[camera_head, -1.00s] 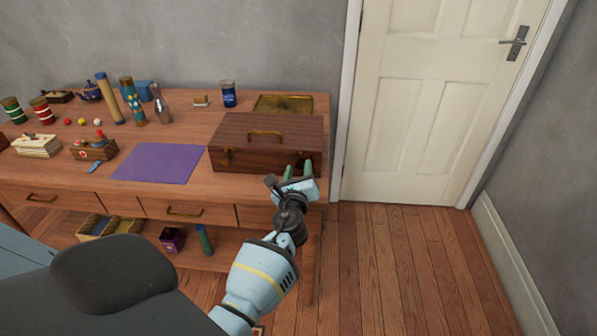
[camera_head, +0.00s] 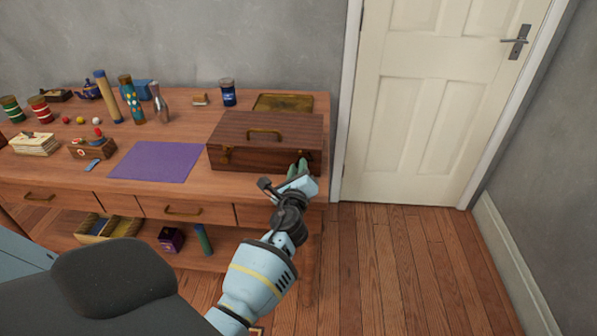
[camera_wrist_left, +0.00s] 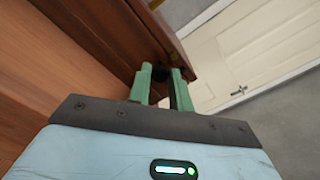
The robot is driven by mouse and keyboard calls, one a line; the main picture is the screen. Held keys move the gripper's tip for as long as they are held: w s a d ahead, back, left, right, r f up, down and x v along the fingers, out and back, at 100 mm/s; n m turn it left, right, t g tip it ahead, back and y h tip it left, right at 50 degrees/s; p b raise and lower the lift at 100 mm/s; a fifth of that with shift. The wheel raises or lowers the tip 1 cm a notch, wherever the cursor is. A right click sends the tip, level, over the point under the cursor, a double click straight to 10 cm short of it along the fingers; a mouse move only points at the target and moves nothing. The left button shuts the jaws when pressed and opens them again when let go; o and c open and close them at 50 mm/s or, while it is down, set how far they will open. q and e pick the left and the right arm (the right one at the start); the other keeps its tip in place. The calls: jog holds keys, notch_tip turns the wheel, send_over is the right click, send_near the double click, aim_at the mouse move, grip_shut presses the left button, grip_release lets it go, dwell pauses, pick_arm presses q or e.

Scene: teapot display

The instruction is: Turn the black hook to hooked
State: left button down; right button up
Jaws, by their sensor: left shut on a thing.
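A dark wooden box (camera_head: 262,143) with a lid handle (camera_head: 264,133) stands at the right end of the wooden table. My left gripper (camera_head: 298,168) is at the right part of the box's front face. In the left wrist view its two green fingers (camera_wrist_left: 161,76) are closed around a small dark piece (camera_wrist_left: 160,72) at the box's edge, which appears to be the black hook. The fingers cover most of it, so I cannot tell which way it is turned. A small catch (camera_head: 226,154) shows on the left of the box front. My right gripper is not in view.
A purple mat (camera_head: 157,162) lies left of the box. A brass tray (camera_head: 283,103) lies behind it, and a blue jar (camera_head: 228,93) stands behind it to the left. Several bottles and cans stand farther left. The white door (camera_head: 432,95) is to the right, with clear floor before it.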

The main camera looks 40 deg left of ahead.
pick_arm(q)
jog(key=shift+f+n+b, duration=0.2)
jog(key=shift+n+b, duration=0.2)
jog(key=shift+n, duration=0.6)
jog(key=n+b, duration=0.1)
jog(key=n, duration=0.2)
jog(key=shift+n+b, duration=0.3)
jog(key=shift+b, duration=0.1)
jog(key=n+b, duration=0.1)
jog(key=n, duration=0.2)
jog(key=shift+n, duration=0.3)
jog(key=shift+n+b, duration=0.45)
jog(key=shift+n, duration=0.05)
jog(key=c, duration=1.3)
grip_release()
jog(key=shift+r, duration=0.1)
